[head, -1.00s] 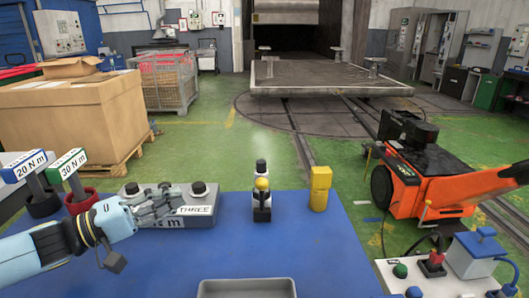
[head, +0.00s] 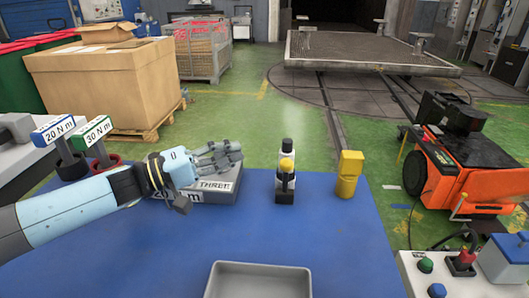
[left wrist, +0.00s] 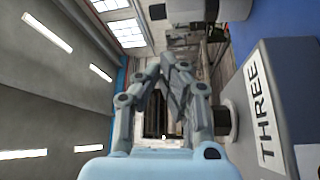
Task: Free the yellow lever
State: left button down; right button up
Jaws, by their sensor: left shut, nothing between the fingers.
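A small upright black-and-white device with a yellow knob (head: 286,165), which looks like the yellow lever, stands on the blue table (head: 300,235), right of the grey box (head: 225,192) marked THREE. A yellow block-like piece (head: 349,173) stands further right. My left gripper (head: 230,154) is over the box's far right part, left of the knob and apart from it. Its fingers are shut and empty, and hide the box's top knobs in the head view. In the left wrist view the fingertips (left wrist: 170,65) meet beside the box (left wrist: 265,110). My right gripper is not in view.
A grey tray (head: 258,270) lies at the table's front. Two torque tools marked 20 N m (head: 53,130) and 30 N m (head: 91,132) stand at the left. A control panel (head: 450,275) is at the lower right, and an orange machine (head: 465,170) beyond it.

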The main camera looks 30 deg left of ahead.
aim_at(286, 178)
pick_arm(q)
jog(key=w+d, duration=0.3)
jog(key=d, duration=0.3)
jog(key=shift+d+p, duration=0.35)
jog(key=shift+s+d+m+t+h+b, duration=0.3)
jog(key=shift+s+m+h+b, duration=0.1)
jog(key=shift+s+m, duration=0.35)
jog(key=shift+m, duration=0.25)
jog(key=s+m, duration=0.1)
jog(key=s+d+m+h, duration=0.1)
jog(key=m, duration=0.1)
jog(key=shift+s+d+f+h+b, duration=0.1)
jog(key=shift+s+d+h+b, duration=0.05)
jog(key=shift+s+h+b, duration=0.15)
jog(key=shift+s+f, duration=0.1)
dwell(0.5)
